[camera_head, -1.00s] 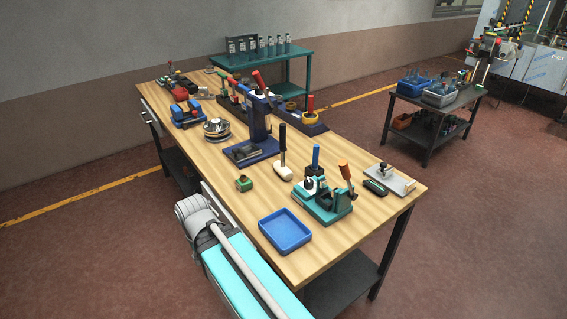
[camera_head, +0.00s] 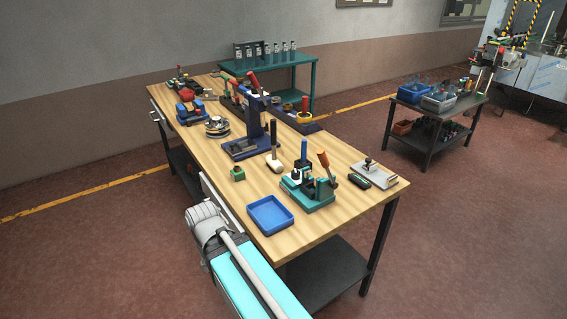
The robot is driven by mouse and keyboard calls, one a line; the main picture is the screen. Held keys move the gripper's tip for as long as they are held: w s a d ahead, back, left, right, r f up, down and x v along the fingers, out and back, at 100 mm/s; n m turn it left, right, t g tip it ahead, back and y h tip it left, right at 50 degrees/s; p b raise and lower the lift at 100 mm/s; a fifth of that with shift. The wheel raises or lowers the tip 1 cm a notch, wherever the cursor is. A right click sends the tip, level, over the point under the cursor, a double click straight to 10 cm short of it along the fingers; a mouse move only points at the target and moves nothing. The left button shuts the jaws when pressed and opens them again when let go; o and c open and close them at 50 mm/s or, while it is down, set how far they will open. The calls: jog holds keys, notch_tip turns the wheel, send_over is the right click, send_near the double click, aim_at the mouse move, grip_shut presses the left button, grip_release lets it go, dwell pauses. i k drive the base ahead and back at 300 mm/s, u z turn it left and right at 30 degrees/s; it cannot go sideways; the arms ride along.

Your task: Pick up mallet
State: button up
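A mallet with a pale, off-white head (camera_head: 274,166) and a dark upright handle (camera_head: 273,138) stands on the wooden bench top (camera_head: 235,190), near its middle. It stands just right of the blue press and left of the teal fixture. My gripper is not in view; only parts of my arm and body show at the lower left, beside the bench's near edge.
A blue press (camera_head: 252,130) stands just behind the mallet. A teal fixture (camera_head: 308,190) with an orange-handled lever is to its right. A blue tray (camera_head: 270,215) and a small green block (camera_head: 237,174) lie nearer. A side cart (camera_head: 435,115) stands apart at right.

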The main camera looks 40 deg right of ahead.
aim_at(271, 161)
jog(key=k, duration=1.3)
jog(key=z, duration=0.45)
jog(key=i, duration=0.95)
